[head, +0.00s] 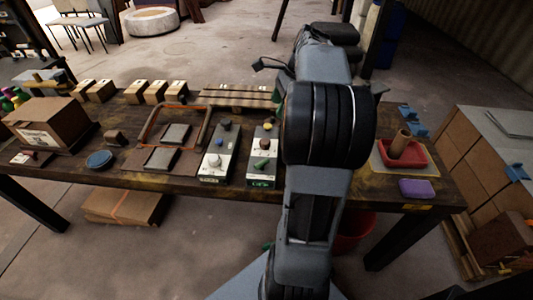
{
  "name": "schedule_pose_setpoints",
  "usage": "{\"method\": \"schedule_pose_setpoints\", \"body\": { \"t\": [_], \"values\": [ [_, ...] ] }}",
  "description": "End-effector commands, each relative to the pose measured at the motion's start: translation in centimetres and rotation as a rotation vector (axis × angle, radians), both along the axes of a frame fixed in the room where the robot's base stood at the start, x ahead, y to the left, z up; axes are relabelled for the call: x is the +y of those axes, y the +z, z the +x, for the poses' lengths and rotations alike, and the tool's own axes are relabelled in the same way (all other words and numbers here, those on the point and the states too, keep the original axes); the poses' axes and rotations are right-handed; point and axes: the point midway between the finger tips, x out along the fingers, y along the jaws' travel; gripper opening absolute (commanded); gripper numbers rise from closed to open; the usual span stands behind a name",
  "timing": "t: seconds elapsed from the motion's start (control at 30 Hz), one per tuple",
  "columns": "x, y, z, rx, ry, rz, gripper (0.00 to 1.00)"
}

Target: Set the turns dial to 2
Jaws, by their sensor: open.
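Two control boxes stand side by side on the dark wooden table. The right box (261,181) has a yellow knob (268,125), a dark red round knob (264,144) and a green pointer knob (262,163). The lettering is too small to tell which is the turns dial or its setting. My gripper (262,66) shows only partly as a dark finger beyond the table, left of my arm; it touches neither box.
My arm hides the table right of the boxes. An orange-rimmed tray (150,122) lies left of them. Wooden blocks (155,91) and a slatted rack (236,96) line the far edge. A red tray (404,155) and a purple block (416,189) are at right.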

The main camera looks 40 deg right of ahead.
Motion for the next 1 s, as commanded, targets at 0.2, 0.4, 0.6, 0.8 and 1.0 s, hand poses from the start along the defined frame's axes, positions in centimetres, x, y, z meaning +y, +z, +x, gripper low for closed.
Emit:
{"method": "schedule_pose_setpoints", "body": {
  "t": [0.2,0.4,0.6,0.8,1.0],
  "values": [
    [-1.1,-2.5,0.1,0.022,-0.080,0.042,0.65],
    [0.0,-5.7,0.8,0.023,-0.082,0.043,0.65],
    [1.3,-9.3,1.6,0.023,-0.081,0.042,0.65],
    [2.3,-12.0,2.2,0.023,-0.081,0.040,0.65],
    [2.8,-13.6,2.6,0.022,-0.082,0.040,0.65]
  ]
}}
